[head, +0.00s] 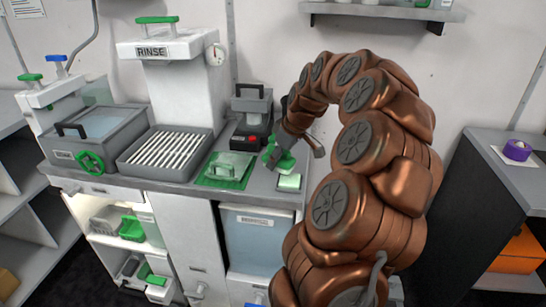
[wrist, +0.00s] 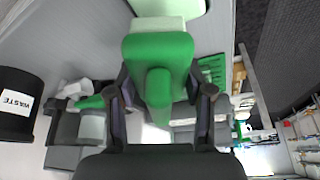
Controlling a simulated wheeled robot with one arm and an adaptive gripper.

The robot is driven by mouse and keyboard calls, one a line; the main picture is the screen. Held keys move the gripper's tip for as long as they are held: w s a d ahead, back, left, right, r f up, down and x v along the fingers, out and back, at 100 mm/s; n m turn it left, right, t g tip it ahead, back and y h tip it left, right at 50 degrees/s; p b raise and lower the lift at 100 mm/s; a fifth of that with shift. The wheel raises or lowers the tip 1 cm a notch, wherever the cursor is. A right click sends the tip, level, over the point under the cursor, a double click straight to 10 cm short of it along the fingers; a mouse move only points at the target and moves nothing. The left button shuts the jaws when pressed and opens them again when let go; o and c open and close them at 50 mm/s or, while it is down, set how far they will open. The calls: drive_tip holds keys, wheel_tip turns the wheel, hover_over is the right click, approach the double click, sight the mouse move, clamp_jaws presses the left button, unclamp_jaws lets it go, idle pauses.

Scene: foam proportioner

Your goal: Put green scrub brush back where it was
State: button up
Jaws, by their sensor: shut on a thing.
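The green scrub brush (wrist: 158,62) is between the two fingers of my gripper (wrist: 162,90) in the wrist view. Its green handle faces the camera and its pale bristles (wrist: 160,24) point toward the top of the picture. In the head view my gripper (head: 287,146) is shut on the brush (head: 283,160), over the right part of the grey counter (head: 262,195). The brush is just behind a pale green pad (head: 289,182). Whether the bristles touch anything cannot be told. My arm hides part of the counter to the right.
Behind stands a dark device with a red button (head: 252,139). Further left are a slatted tray (head: 168,152), the RINSE unit (head: 180,85) and a lidded basin (head: 92,137). The wrist view shows a WASTE bin (wrist: 18,103).

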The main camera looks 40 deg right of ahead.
sight(273, 149)
drive_tip(key=shift+w+d+f+p, duration=0.15)
drive_tip(key=shift+w+d, duration=0.35)
drive_tip(key=shift+w, duration=0.3)
drive_tip(key=shift+w+d+f+p, duration=0.15)
drive_tip(key=shift+w+d, duration=0.35)
drive_tip(key=shift+w, duration=0.35)
drive_tip(key=shift+w+d+p, duration=0.15)
drive_tip(key=shift+w+d, duration=0.35)
drive_tip(key=shift+w, duration=0.3)
drive_tip(key=shift+f+p, duration=0.35)
drive_tip(key=shift+f, duration=1.4)
drive_tip(key=shift+f, duration=0.15)
drive_tip(key=o, duration=1.1)
drive_tip(key=b+v, duration=0.1)
drive_tip(key=v, duration=1.1)
drive_tip(key=shift+r, duration=0.2)
